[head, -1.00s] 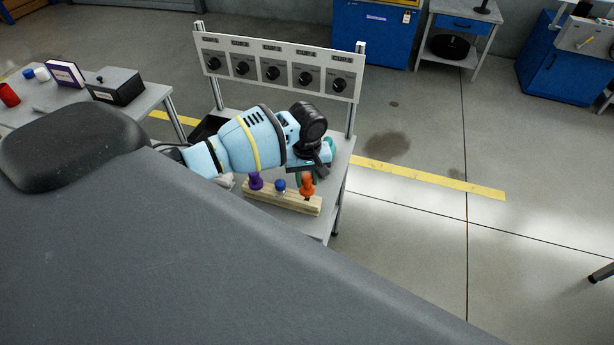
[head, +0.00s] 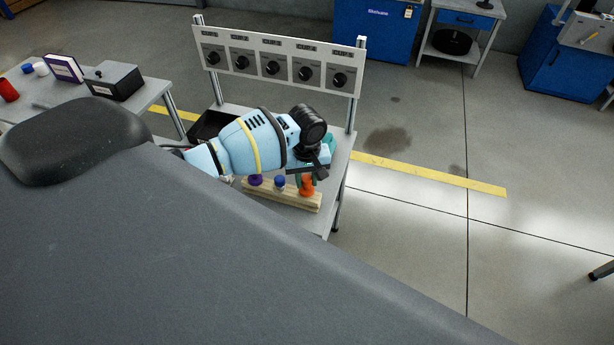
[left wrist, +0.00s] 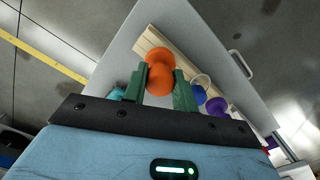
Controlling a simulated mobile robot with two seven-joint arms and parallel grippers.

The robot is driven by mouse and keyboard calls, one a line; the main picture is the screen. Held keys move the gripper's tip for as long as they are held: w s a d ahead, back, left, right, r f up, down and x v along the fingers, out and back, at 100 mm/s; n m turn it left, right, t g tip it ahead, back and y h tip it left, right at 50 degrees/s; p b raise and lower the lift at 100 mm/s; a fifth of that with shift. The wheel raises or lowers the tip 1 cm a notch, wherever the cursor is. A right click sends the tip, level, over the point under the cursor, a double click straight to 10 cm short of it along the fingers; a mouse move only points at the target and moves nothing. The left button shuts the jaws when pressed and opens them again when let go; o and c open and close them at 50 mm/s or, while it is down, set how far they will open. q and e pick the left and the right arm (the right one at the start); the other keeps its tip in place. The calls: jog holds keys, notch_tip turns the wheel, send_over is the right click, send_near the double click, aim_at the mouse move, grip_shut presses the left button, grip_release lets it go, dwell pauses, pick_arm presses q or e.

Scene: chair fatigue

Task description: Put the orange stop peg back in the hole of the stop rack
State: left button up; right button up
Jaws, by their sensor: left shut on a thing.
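The orange stop peg (head: 307,187) is upright at the right end of the wooden stop rack (head: 287,200) in the head view. How deep it sits in its hole is hard to tell. My left gripper (head: 309,172) is over the peg from behind, its fingers partly hidden. In the left wrist view the green fingers are shut on the orange peg (left wrist: 160,77), with the rack (left wrist: 148,42) beyond it. A purple peg (head: 255,180) and a blue peg (head: 280,183) stand in the rack to the left. My right gripper is not in view.
The rack is on a small grey table below a panel (head: 275,62) with several dials. A black tray (head: 209,124) sits behind my left arm. A side table (head: 150,98) at the left holds a black box (head: 115,80).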

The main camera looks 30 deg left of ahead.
pick_arm(q)
jog(key=shift+f, duration=0.85)
jog(key=o, duration=1)
jog(key=shift+r, duration=3.9)
